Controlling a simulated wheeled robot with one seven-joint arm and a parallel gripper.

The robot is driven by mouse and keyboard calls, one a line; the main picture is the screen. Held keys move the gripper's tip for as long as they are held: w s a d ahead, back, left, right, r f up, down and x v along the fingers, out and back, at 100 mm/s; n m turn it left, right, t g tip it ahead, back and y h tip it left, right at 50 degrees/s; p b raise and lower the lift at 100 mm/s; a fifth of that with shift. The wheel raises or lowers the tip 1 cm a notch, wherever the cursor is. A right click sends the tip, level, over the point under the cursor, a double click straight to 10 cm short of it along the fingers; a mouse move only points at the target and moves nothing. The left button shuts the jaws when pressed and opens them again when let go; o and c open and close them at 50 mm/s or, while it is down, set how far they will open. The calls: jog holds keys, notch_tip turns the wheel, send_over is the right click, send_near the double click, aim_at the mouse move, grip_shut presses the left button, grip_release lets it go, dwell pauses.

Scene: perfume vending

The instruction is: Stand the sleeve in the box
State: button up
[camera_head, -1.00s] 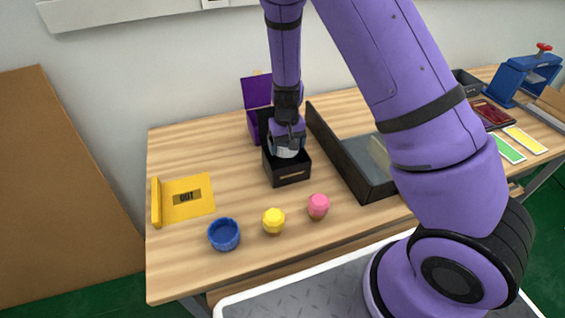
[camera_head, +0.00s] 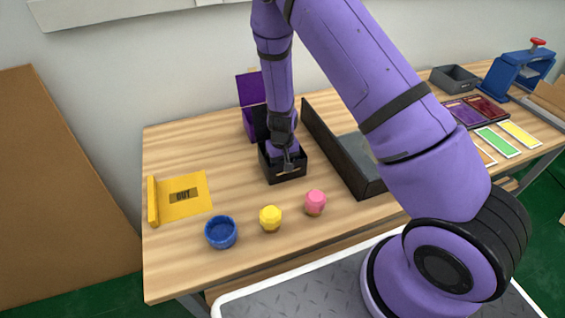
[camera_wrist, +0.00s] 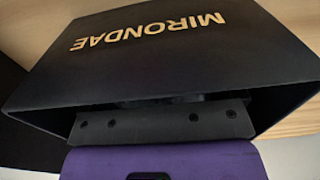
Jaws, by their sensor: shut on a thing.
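The small black box (camera_head: 287,172) stands on the table with its black lid (camera_head: 261,122) raised behind. Its front has gold lettering. The wrist view shows this front wall (camera_wrist: 165,55) close up, with the name MIRONDAE upside down. My gripper (camera_head: 287,160) reaches down into the open top of the box. In the wrist view its dark finger mount lies along the box's rim. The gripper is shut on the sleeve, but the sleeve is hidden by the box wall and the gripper. I cannot tell whether it touches the box floor.
A purple box (camera_head: 248,123) with its lid up stands close behind. A long dark tray (camera_head: 347,160) is just right. A pink cap (camera_head: 316,203), yellow cap (camera_head: 271,218), blue ring (camera_head: 221,232) and yellow OUT mat (camera_head: 202,207) are in front and left.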

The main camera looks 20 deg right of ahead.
jog(key=shift+f, duration=0.1)
jog(key=o, duration=0.6)
jog(key=s+r+t+y, duration=0.1)
jog(key=s+r+y, duration=0.15)
jog(key=r, duration=2.35)
jog(key=s+d+r+t, duration=0.1)
jog(key=s+d+r, duration=0.1)
jog(key=s+r, duration=0.8)
jog(key=s+d+r+t, duration=0.1)
jog(key=s+r, duration=0.3)
jog(key=s, duration=0.1)
jog(key=s+d+r+t+h, duration=0.1)
jog(key=s+d+r, duration=0.1)
jog(key=s+r, duration=0.2)
jog(key=s+d+r+t+h, duration=0.1)
jog(key=s+r, duration=0.3)
jog(key=s, duration=0.4)
jog(key=shift+d+r+h, duration=0.25)
jog(key=shift+d, duration=0.2)
